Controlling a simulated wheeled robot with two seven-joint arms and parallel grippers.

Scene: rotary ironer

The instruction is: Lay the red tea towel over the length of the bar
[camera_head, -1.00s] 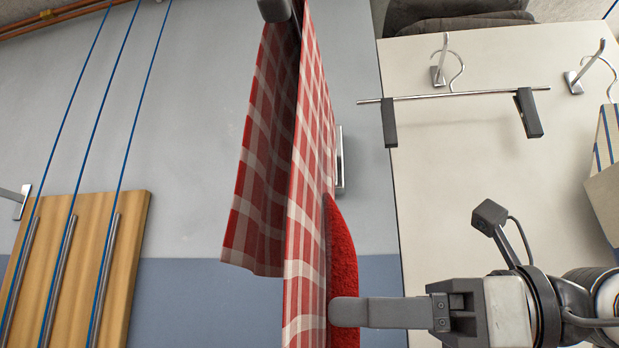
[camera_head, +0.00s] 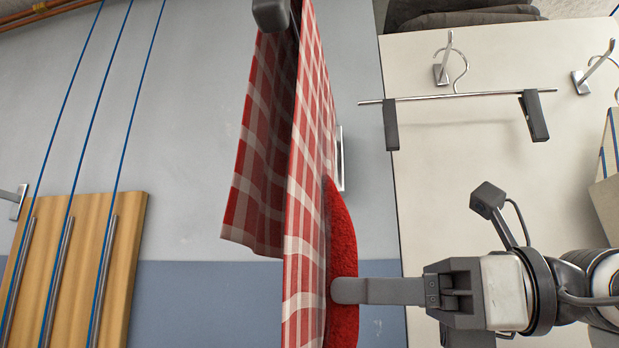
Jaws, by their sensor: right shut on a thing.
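The red tea towel (camera_head: 308,190), checked red and white, hangs with a shorter flap (camera_head: 258,170) at its left and a longer side at its right. The grey end of the bar (camera_head: 270,14) shows at the top; the towel hides the rest. A fluffy red piece of cloth (camera_head: 343,245) bulges from behind the towel's right side; I cannot tell whether it is part of the towel. My right gripper (camera_head: 338,290) is shut on the towel at this lower right side, its grip partly hidden by cloth. My left gripper is not in view.
A wooden board (camera_head: 75,265) with metal rods and blue cords is at the left. A metal hanger (camera_head: 455,97) with dark clips hangs before a pale panel (camera_head: 470,190) at the right. Dark folded cloth (camera_head: 460,15) lies at the top.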

